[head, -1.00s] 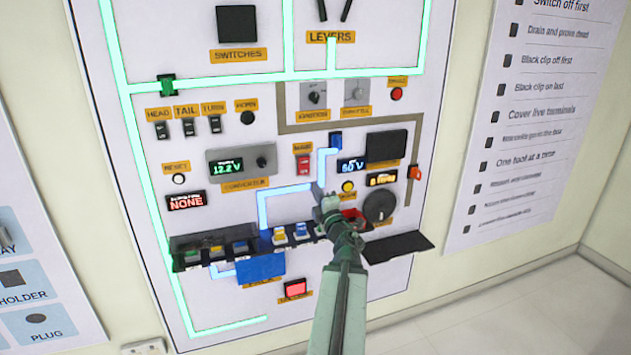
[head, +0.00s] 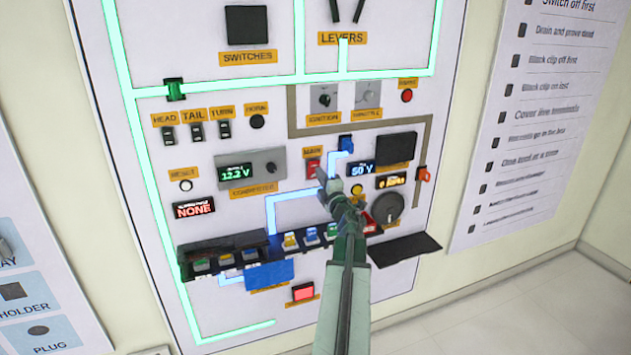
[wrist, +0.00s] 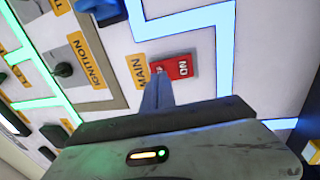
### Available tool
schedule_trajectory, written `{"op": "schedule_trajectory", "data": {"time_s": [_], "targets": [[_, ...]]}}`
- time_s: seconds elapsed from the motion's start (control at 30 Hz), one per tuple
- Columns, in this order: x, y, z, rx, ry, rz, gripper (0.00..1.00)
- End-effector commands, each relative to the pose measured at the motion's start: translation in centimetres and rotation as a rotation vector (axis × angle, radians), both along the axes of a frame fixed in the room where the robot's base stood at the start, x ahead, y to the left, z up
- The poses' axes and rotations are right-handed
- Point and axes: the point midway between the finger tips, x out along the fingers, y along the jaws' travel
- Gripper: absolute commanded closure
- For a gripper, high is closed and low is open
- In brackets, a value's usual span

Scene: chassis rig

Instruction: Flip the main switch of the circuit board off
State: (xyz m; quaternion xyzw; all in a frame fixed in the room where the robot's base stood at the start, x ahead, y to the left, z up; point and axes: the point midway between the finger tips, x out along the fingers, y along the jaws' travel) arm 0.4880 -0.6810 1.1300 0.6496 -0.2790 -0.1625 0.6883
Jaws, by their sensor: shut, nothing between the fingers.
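The main switch (head: 313,167) is a small red rocker below its orange MAIN label (head: 312,152) on the white circuit board (head: 180,40). In the wrist view the red main switch (wrist: 180,67) appears sideways, with white lettering that seems to read ON. My gripper (head: 323,177) is shut and empty, just below and right of the switch in the head view. In the wrist view my gripper's closed fingers (wrist: 157,92) point at the switch, their tips overlapping its near edge. I cannot tell whether they touch it.
Glowing blue lines run beside the switch. A blue connector (head: 346,143), a 50 V display (head: 361,169) and a yellow button (head: 357,190) lie to its right. The converter box (head: 252,170) is at left. An open tray of coloured clips (head: 290,243) and a black flap (head: 405,249) stick out below.

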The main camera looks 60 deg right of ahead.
Motion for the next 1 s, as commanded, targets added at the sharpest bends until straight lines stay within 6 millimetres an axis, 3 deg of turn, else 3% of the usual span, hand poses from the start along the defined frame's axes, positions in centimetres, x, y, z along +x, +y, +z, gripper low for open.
{"op": "schedule_trajectory", "data": {"time_s": [0.13, 0.67, 1.0], "targets": [[0.6, -1.1, 0.4, 0.000, 0.000, 0.000, 1.00], [1.6, -1.4, 0.9, 0.000, 0.000, 0.006, 1.00], [0.9, -0.4, 1.0, 0.000, 0.000, 0.007, 1.00]]}}
